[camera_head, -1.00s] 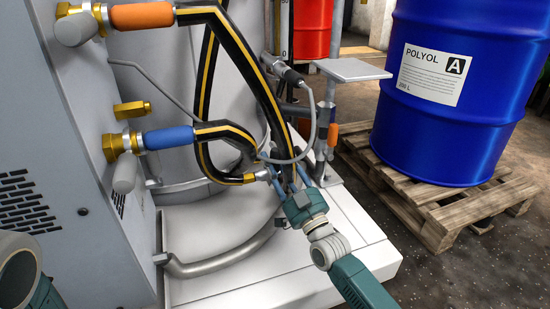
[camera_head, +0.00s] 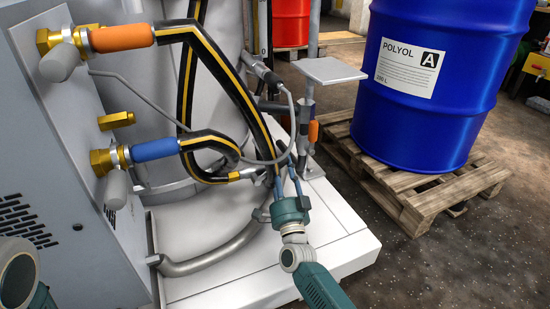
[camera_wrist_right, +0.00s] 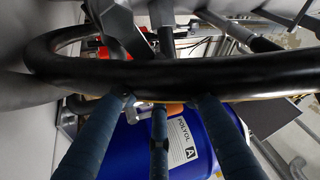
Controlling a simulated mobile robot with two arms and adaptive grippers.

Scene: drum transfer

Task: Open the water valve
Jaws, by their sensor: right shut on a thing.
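Two brass valve fittings with grey knobs sit on the grey panel at left: an upper one (camera_head: 56,42) with an orange sleeve (camera_head: 121,38) and a lower one (camera_head: 103,160) with a blue sleeve (camera_head: 155,148). I cannot tell if either is open. Black hoses with yellow stripes run from them. My right gripper (camera_head: 287,168) is shut at the lower part of the longer black hose (camera_head: 236,86), right of the valves. In the right wrist view the hose (camera_wrist_right: 170,76) crosses the blue fingers and partly hides their tips.
A blue POLYOL drum (camera_head: 425,115) stands on a wooden pallet (camera_head: 415,195) at right. A small grey plate on a post (camera_head: 330,70) stands behind the gripper. The white platform (camera_head: 330,240) lies below it. Open floor (camera_head: 450,260) is at front right.

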